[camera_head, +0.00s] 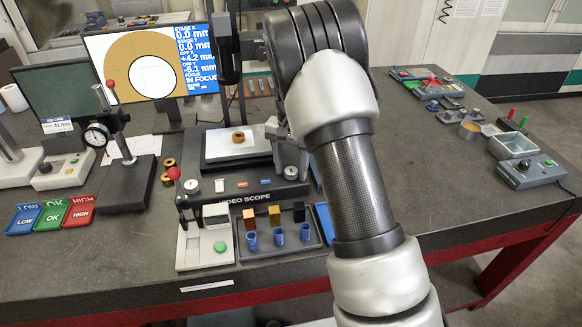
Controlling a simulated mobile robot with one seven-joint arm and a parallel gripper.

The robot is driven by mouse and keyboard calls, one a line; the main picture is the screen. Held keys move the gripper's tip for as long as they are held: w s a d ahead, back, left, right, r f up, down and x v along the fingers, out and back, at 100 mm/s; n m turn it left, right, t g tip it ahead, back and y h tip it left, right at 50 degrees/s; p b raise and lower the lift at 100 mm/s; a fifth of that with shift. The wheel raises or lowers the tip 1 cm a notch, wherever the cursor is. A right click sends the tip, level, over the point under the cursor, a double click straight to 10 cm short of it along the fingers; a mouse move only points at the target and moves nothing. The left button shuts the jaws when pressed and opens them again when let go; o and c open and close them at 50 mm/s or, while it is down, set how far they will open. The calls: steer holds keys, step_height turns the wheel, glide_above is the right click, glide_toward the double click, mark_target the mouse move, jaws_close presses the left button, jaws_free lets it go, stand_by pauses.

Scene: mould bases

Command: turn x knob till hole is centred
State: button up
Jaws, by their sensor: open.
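The video scope (247,210) stands on the bench, with its pale stage (222,151) carrying a copper-coloured ring (239,136). Its screen (150,65) shows a tan ring with a white hole and thin lines across it. The hole sits right of the middle of the picture area. The readout gives stage X and Y 0.0 mm, an X offset of about +4.2 mm and "IN FOCUS". Silver round knobs show at the left (219,185) and right (290,173) of the scope's front; I cannot tell which is X.
A tray (280,246) with coloured blocks and blue cups and a plate with a green button (220,247) lie in front. A dial gauge stand (125,182) and LOW, OK and HIGH bins (50,215) are left. A metal tray (512,145) is right.

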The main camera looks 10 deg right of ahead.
steer(key=c, duration=1.1)
steer(key=shift+o, duration=0.2)
steer(key=shift+n, duration=0.4)
steer(key=n+b, duration=0.1)
steer(key=n, duration=0.4)
steer(key=shift+b, duration=0.4)
steer(key=n, duration=0.6)
steer(key=shift+n, duration=0.3)
steer(key=o, duration=1.1)
steer(key=shift+c, duration=0.2)
